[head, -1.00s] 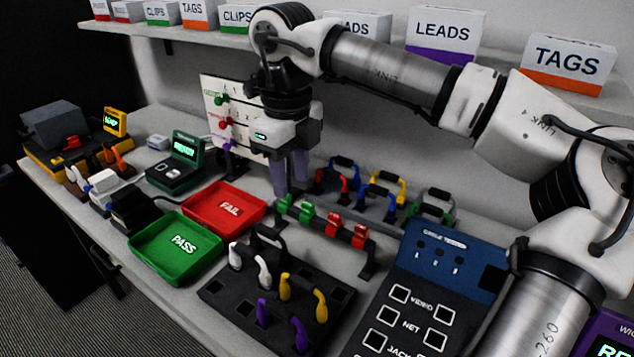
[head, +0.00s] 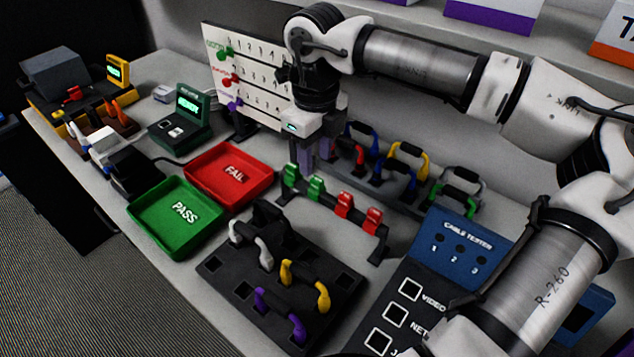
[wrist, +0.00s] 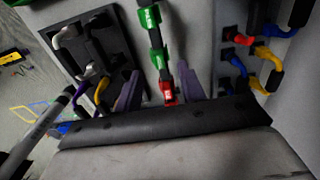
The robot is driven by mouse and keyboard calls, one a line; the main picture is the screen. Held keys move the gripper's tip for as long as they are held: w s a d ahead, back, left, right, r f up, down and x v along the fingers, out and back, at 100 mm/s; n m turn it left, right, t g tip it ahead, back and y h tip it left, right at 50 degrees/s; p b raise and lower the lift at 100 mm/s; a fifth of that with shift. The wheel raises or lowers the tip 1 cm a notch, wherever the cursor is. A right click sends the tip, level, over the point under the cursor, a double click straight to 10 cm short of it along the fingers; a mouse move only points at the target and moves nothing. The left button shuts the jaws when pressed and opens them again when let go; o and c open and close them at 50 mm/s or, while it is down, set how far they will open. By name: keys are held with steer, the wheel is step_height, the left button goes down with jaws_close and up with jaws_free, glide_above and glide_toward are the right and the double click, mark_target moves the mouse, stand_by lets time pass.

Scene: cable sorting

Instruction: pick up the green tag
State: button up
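Two green tags sit on a dark rail (head: 333,212): an end one (head: 290,177) and an inner one (head: 316,189). In the wrist view the end green tag (wrist: 149,18) is at the top and the inner green tag (wrist: 159,58) is below it. Two red tags share the rail, a nearer one (head: 344,204) and one at the far end (head: 373,220). My gripper (wrist: 160,70) is open and empty. Its purple fingers stand apart on either side of the rail line, close to the inner green tag. In the head view they are behind the green tags; contact is unclear.
A rack with red, blue and yellow cables (head: 394,187) stands behind the rail. A black block with cable loops (head: 222,268) lies in front. The red FAIL tray (head: 205,183) and green PASS tray (head: 150,222) are left. The blue tester (head: 458,243) is right.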

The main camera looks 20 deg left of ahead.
step_height(320, 180, down, 6)
steer(key=shift+s+d+r+p, duration=0.1)
steer(key=shift+s+r+p, duration=0.1)
steer(key=shift+p, duration=0.8)
steer(key=shift+c, duration=0.3)
steer(key=c, duration=0.7)
steer(key=shift+r, duration=0.1)
step_height(320, 180, up, 19)
steer(key=b, duration=0.3)
step_height(320, 180, up, 4)
steer(key=p, duration=0.3)
glide_above(317, 179)
